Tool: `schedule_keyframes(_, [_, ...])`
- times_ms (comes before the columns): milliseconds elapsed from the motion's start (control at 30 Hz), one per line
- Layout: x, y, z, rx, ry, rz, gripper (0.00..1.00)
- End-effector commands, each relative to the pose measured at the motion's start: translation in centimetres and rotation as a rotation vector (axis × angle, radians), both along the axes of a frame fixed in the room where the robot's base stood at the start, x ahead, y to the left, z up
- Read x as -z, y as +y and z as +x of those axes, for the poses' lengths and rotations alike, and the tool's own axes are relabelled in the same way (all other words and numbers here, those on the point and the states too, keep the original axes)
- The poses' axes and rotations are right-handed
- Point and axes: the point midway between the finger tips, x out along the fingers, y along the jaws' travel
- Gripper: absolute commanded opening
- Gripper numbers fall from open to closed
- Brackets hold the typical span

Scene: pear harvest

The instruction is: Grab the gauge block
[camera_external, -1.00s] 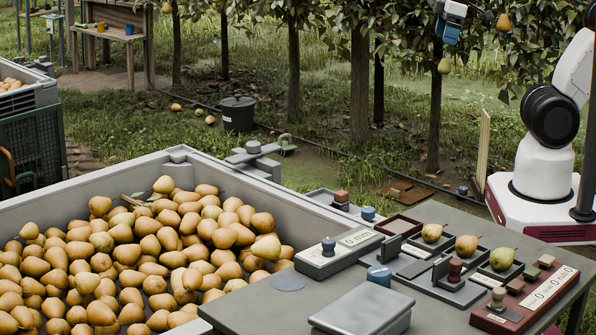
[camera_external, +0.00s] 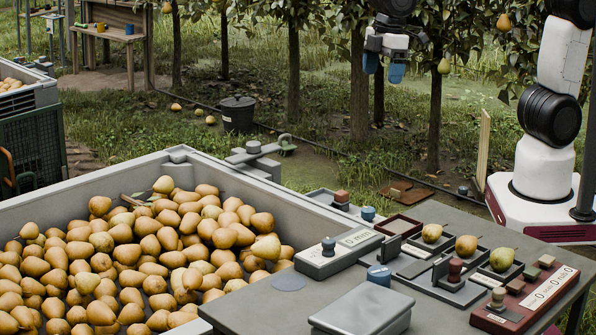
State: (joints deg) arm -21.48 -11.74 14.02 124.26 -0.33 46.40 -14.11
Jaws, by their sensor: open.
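No piece is clearly recognisable as the gauge block. Small candidates on the grey table (camera_external: 455,222) are a brown-topped block (camera_external: 341,197) and a blue piece (camera_external: 368,213) by the shallow grey tray at the back, and a larger blue piece (camera_external: 379,275) nearer the middle. A grey stand with a dark red knob (camera_external: 455,268) stands right of the larger blue piece. My gripper (camera_external: 383,72) is open and empty, with its blue fingertips pointing down. It is high in front of the trees, well above the table and apart from everything on it.
A large grey bin (camera_external: 232,170) full of pears adjoins the table at left. A white-display device (camera_external: 338,252), a grey lidded box (camera_external: 362,308), several pears in dark trays and a red rack (camera_external: 525,298) crowd the table.

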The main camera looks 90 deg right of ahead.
Motion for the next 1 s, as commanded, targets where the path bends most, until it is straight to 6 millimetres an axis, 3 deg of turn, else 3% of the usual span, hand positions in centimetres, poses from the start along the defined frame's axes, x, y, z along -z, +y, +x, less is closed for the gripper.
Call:
schedule_keyframes(200, [3.3, 6.1, 2.6, -0.13, 0.022, -0.015, 0.83])
schedule_keyframes(500, [8.5, 14.8, 4.8, -0.304, 0.044, -0.033, 0.83])
schedule_keyframes(733, [13.2, 21.6, 5.3, -0.438, 0.063, -0.048, 0.83])
schedule_keyframes(1000, [19.5, 29.6, 4.5, -0.594, 0.083, -0.067, 0.83])
